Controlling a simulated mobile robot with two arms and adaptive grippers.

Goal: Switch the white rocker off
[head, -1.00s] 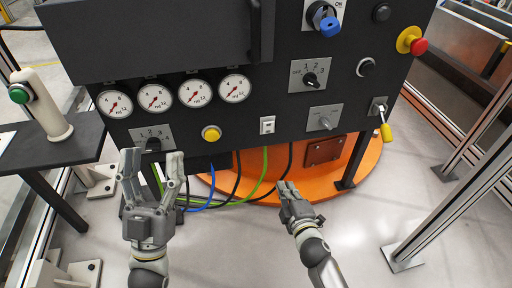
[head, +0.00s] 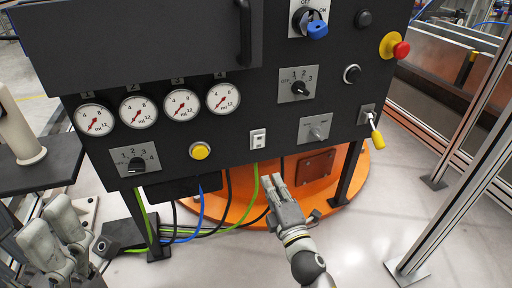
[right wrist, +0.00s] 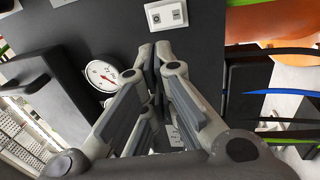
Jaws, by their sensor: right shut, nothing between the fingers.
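The white rocker (head: 258,138) is a small switch on a white plate, low on the black panel, right of the yellow button. Its plate also shows at the top of the right wrist view (right wrist: 166,14). Which way the rocker is tipped is too small to tell. My right gripper (head: 273,181) is shut and empty, below the rocker in the head view and apart from it. In the right wrist view its fingertips (right wrist: 153,50) meet just below the plate. My left gripper (head: 54,226) is open and empty at the lower left, partly cut off.
Near the rocker are the yellow button (head: 200,151), a grey rotary switch (head: 315,130) and a row of gauges (head: 181,104). A key switch (head: 309,21) and a red emergency button (head: 401,49) sit higher. Cables (head: 202,207) hang below the panel.

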